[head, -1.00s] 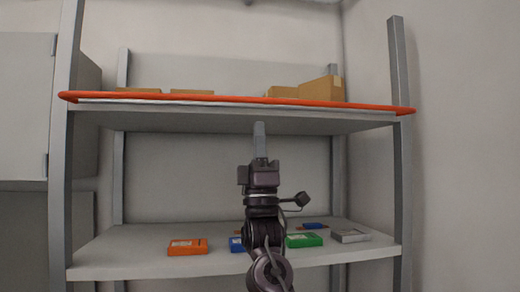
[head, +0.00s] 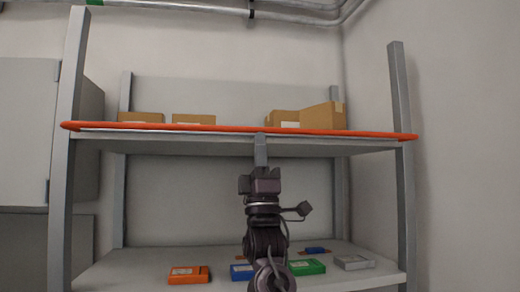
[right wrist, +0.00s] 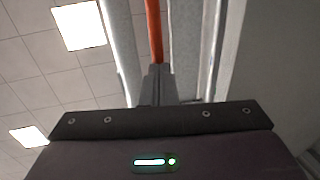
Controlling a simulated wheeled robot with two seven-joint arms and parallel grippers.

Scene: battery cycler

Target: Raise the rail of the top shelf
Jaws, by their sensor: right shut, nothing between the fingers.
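The orange rail (head: 330,133) runs across the front of the top shelf (head: 235,143), low against the shelf's front edge, from the left post to the right post. My right gripper (head: 260,138) points up, shut and empty, with its fingertips just below or at the middle of the rail. In the right wrist view the gripper's closed fingers (right wrist: 156,82) line up with the orange rail (right wrist: 153,30) above them. I cannot tell whether they touch it. My left gripper is not in view.
Cardboard boxes (head: 322,115) stand on the top shelf behind the rail. The lower shelf (head: 130,268) holds an orange pack (head: 188,275), a blue one (head: 241,272), a green one (head: 307,267) and a grey one (head: 353,262). A grey cabinet (head: 28,130) is at left.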

